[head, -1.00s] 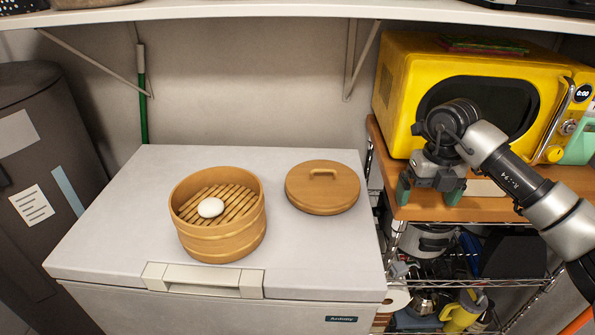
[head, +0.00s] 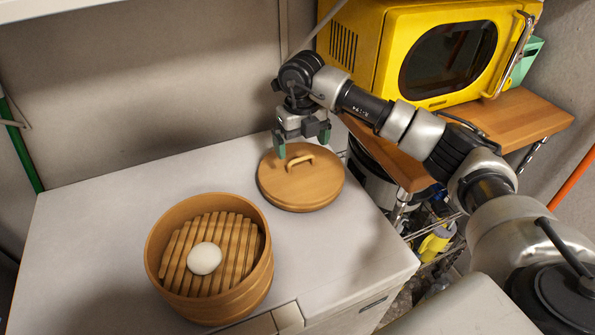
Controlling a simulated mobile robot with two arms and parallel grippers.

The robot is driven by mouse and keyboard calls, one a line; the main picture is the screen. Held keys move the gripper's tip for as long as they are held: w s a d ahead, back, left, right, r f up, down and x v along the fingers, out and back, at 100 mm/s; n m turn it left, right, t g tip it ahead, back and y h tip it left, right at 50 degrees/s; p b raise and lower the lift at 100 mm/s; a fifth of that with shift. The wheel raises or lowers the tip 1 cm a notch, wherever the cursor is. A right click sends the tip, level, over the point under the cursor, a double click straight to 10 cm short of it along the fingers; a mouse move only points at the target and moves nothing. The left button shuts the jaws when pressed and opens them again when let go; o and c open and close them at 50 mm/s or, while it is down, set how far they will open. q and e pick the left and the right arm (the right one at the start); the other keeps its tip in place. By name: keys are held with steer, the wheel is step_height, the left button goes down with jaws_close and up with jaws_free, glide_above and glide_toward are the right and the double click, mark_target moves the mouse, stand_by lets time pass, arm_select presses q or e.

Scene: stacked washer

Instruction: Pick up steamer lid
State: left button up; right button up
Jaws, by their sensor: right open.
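The round wooden steamer lid (head: 305,190) lies flat on the white chest freezer's top, with its small arched handle (head: 299,161) facing up. My right gripper (head: 302,146) is above the lid's far part, close to the handle, with its green-tipped fingers apart and pointing down. Nothing is between the fingers. I cannot tell the exact height of the fingertips over the lid. The bamboo steamer basket (head: 165,283) stands open to the left and nearer, with a white bun (head: 204,258) on its slats. My left gripper is not in view.
The freezer top (head: 110,215) is clear left of the basket and behind it. A yellow microwave (head: 400,50) stands on a wooden-topped wire rack (head: 520,115) at the right. The wall (head: 150,90) is close behind the freezer.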

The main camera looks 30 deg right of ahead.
mark_target(301, 160)
steer(key=shift+f, duration=0.4)
steer(key=shift+w+f, duration=0.1)
steer(key=shift+f, duration=0.15)
step_height(301, 160, down, 4)
steer(key=shift+w+d+f+p, duration=0.1)
steer(key=shift+f+p, duration=0.15)
steer(key=shift+p, duration=0.55)
steer(key=shift+f, duration=0.2)
steer(key=shift+c, duration=0.6)
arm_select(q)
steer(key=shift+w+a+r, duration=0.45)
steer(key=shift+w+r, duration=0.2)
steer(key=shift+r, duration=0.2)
arm_select(e)
steer(key=c, duration=0.8)
